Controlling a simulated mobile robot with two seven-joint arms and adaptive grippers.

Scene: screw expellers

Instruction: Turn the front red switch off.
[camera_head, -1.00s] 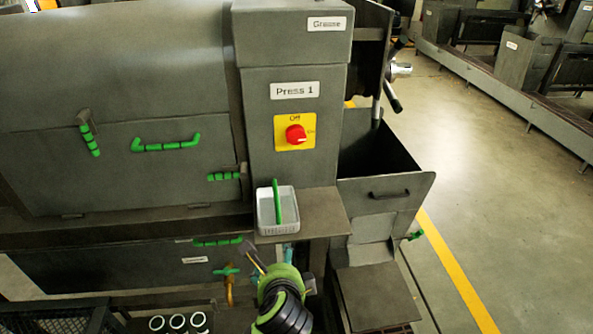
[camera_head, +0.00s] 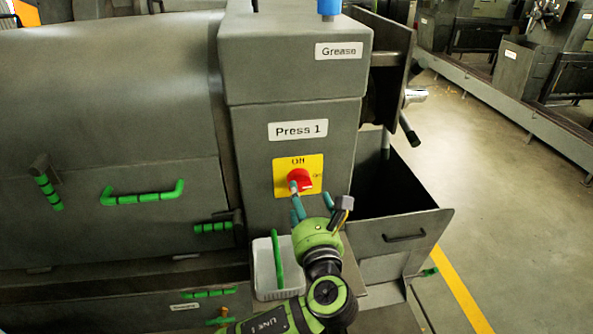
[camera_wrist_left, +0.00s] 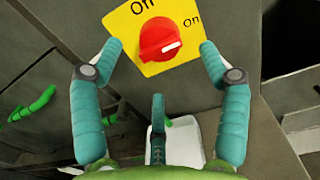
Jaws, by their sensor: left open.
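The red switch (camera_head: 300,180) is a round knob on a yellow plate (camera_head: 313,163) on the grey Press 1 cabinet (camera_head: 260,185). In the left wrist view the red switch (camera_wrist_left: 158,39) shows with "Off" above it and "On" to its right, and its white mark points right, towards On. My left gripper (camera_head: 297,192) is open with its teal fingers in front of the plate, just below the knob. In the left wrist view its two outer fingertips (camera_wrist_left: 160,47) lie to either side of the knob, with a third finger below. Contact cannot be told. My right gripper is not in view.
A white basket (camera_head: 263,270) with a green-handled item (camera_head: 277,262) stands on the ledge below the switch. An open grey bin (camera_head: 395,225) is at the right. Green handles (camera_head: 145,192) stick out from the press at the left. Open floor lies at the far right.

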